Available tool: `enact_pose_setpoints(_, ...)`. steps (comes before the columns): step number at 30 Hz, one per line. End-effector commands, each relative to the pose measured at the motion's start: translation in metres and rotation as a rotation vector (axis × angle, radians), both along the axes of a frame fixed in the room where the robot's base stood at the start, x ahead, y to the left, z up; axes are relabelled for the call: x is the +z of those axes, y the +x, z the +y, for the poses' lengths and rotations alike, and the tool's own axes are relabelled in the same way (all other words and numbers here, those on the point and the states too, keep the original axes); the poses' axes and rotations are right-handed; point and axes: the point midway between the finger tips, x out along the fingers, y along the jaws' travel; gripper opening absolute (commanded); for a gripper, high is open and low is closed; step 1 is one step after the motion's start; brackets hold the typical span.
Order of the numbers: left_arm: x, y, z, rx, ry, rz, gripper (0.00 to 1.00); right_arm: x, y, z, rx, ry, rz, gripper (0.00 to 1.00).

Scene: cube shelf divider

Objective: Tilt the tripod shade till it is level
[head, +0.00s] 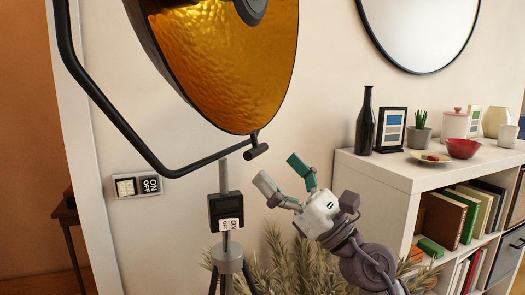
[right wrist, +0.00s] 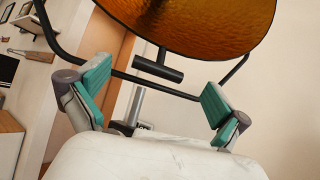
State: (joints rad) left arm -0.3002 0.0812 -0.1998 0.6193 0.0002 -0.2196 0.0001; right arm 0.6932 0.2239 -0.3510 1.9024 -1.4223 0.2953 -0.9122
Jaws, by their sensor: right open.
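The tripod shade (head: 235,75) is a large black dish with a hammered gold inside. It hangs tilted in a black yoke (head: 115,115) at the upper left of the head view, and its top is cut off. A short black handle (head: 257,146) sticks out at its lower rim. My right gripper (head: 284,172) is open and empty, below and right of the handle and apart from it. In the right wrist view the handle (right wrist: 158,68) shows ahead, between and beyond the open fingers (right wrist: 155,95). My left gripper is not in view.
The tripod pole (head: 224,175) carries a black ON/OFF box (head: 226,210). A wall switch (head: 137,186) is at the left. A white shelf (head: 385,172) with a black bottle (head: 366,122) and a red bowl (head: 463,148) stands at the right. A plant (head: 285,262) is below my right arm.

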Motion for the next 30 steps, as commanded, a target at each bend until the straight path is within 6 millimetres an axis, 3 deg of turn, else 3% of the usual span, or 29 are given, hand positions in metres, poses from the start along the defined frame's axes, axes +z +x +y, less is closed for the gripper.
enact_pose_setpoints(9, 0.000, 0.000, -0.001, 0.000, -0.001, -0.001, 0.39, -0.036, -0.024, -0.035, 0.001, 0.000, 0.002, 1.00)
enact_pose_setpoints(23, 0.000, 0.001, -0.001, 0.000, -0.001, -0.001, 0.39, -0.043, -0.028, -0.041, 0.002, 0.002, 0.004, 1.00)
enact_pose_setpoints(26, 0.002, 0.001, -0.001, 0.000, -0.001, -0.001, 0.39, -0.054, -0.016, -0.045, 0.016, 0.033, 0.066, 1.00)
enact_pose_setpoints(29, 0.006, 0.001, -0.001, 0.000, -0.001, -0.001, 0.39, -0.088, 0.012, -0.054, 0.049, 0.123, 0.231, 1.00)
enact_pose_setpoints(30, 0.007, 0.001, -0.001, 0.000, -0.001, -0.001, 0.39, -0.109, 0.027, -0.060, 0.066, 0.175, 0.321, 1.00)
